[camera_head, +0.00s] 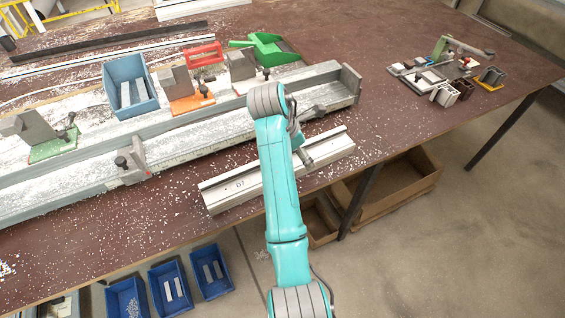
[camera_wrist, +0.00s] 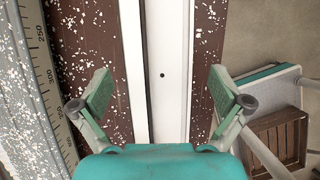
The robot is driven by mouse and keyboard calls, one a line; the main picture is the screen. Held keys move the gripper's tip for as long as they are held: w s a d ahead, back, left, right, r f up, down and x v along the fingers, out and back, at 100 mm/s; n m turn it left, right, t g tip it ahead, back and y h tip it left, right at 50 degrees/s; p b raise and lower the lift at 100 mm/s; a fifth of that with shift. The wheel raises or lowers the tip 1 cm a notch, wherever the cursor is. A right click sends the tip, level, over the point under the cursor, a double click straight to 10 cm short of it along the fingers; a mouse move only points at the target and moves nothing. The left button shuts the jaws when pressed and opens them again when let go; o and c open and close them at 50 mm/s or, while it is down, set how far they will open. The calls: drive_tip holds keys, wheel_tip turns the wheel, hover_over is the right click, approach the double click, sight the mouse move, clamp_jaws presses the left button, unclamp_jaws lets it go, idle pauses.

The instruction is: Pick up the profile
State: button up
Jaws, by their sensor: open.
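The profile (camera_head: 232,189) is a long pale grey metal bar with a lengthwise channel and a small dark marking. It lies along the near edge of the brown bench, and my arm hides part of its middle in the head view. In the wrist view the profile (camera_wrist: 172,45) runs up and down the picture, with a small dark hole in its face. My gripper (camera_wrist: 160,88) is open and empty, its green finger pads apart on either side of the profile in the picture. How far it is above the profile is unclear. In the head view my gripper (camera_head: 305,150) is mostly behind my arm.
A long clamp fixture (camera_head: 205,133) lies behind the profile, with a scale (camera_wrist: 45,85) along it. A blue bin (camera_head: 130,86), a green scoop (camera_head: 270,50) and clamp blocks stand farther back. White chips litter the bench (camera_head: 400,135). Wooden crates (camera_head: 400,190) are below its edge.

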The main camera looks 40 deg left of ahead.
clamp_jaws()
drive_tip(key=shift+s+f, duration=0.1)
drive_tip(key=shift+f, duration=0.05)
idle(0.4)
